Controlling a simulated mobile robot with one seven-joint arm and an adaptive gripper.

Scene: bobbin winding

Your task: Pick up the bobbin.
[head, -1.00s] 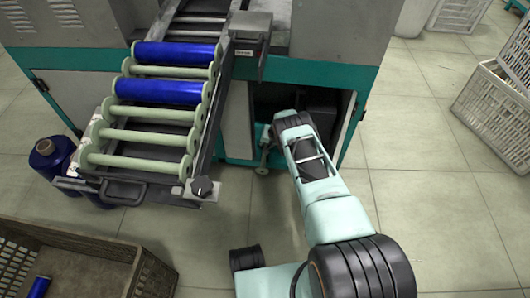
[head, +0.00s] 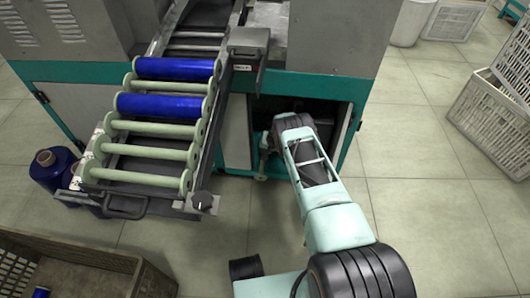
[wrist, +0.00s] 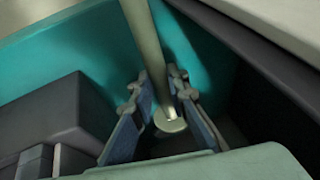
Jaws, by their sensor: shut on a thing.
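The bobbin (wrist: 152,50) is a pale green rod with a round flange at its lower end in the wrist view. My gripper (wrist: 159,88) has its two blue-grey fingers on either side of the rod, shut on it near the flanged end. The bobbin's other end runs out of the top of the wrist view. In the head view my arm reaches to the dark opening under the machine, and my fingers are hidden there. A pale upright piece (head: 263,155) shows beside the arm's end; I cannot tell for sure that it is the bobbin.
A sloping rack (head: 110,175) holds several pale bobbins, two wound with blue, left of my arm. The machine's teal frame (head: 320,87) stands above the opening. A brown crate (head: 100,265) is at lower left, white crates (head: 490,115) at right. Floor between is clear.

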